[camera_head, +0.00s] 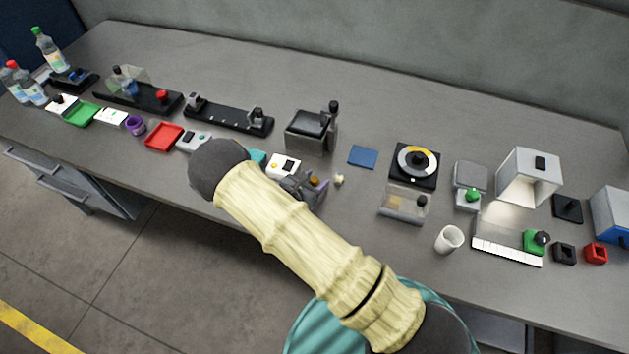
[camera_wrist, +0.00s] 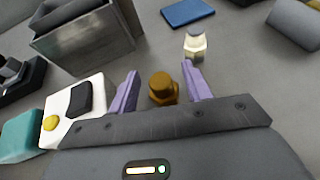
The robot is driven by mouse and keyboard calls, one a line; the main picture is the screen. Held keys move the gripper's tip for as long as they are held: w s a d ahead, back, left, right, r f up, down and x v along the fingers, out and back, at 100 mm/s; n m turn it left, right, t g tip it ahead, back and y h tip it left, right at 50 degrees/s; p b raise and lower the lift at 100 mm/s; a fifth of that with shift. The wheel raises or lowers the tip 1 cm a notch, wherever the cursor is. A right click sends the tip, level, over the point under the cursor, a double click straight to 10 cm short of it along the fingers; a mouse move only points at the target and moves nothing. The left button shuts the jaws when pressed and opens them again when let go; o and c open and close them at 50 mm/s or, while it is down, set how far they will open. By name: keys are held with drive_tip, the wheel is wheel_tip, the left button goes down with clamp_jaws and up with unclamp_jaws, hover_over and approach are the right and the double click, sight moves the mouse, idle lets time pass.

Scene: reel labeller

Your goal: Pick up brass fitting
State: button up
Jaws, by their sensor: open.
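The brass fitting (camera_wrist: 162,88) is a small brown-gold piece with a rounded top and a wider base. In the wrist view it shows between the two purple fingers of my gripper (camera_wrist: 160,72), with a gap on each side. My gripper is open and holds nothing. In the head view my gripper (camera_head: 308,187) is low over the middle of the bench, and the fitting (camera_head: 314,181) shows as a small brown spot by the fingers. Its lower part is partly hidden by my gripper's body in the wrist view.
A small cream-topped fitting (camera_wrist: 195,43) stands just beyond. A white box with a yellow button (camera_wrist: 72,108) and a teal object (camera_wrist: 22,136) lie left. A grey metal box (camera_wrist: 85,38) and a blue pad (camera_wrist: 187,12) are farther back. Bare bench lies right of the fingers.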

idle(0.5)
clamp_jaws()
drive_tip(key=shift+s+f, duration=0.1)
